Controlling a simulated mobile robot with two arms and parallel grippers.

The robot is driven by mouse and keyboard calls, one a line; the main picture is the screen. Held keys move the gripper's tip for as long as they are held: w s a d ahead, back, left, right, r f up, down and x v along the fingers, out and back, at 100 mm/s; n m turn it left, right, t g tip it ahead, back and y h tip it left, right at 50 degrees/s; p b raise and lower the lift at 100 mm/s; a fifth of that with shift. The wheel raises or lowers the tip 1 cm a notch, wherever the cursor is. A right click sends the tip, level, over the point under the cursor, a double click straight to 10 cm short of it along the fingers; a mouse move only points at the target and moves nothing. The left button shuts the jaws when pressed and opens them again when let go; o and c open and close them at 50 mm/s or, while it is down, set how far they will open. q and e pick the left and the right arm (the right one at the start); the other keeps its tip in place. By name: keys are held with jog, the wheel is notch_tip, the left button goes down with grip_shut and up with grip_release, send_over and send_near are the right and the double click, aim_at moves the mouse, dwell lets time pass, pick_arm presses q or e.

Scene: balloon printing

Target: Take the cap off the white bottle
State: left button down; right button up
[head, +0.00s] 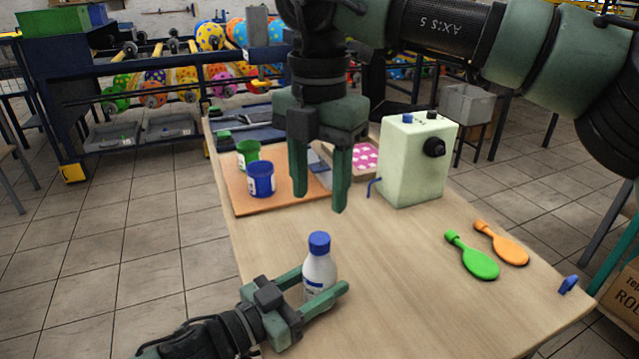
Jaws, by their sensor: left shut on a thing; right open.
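A white bottle (319,272) with a blue cap (319,243) stands upright near the front left of the table. The cap is on the bottle. My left gripper (322,288) is low around the bottle body, one finger on each side, and shut on it. The near finger hides the bottle's lower part. My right gripper (319,203) hangs down above the table, behind and above the bottle. Its two fingers are apart with nothing between them, and it is clear of the cap.
A pale green machine (411,165) with a black knob stands right of my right gripper. A green cup (247,153) and a blue cup (261,180) stand on an orange board (285,203). A green balloon (480,264) and an orange balloon (509,249) lie at the right. The table (400,270) is clear between.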

aim_at(320, 238)
jog(key=m, duration=0.6)
jog(key=shift+m, duration=0.4)
jog(key=m, duration=0.4)
jog(key=shift+m, duration=0.3)
jog(key=shift+f, duration=4)
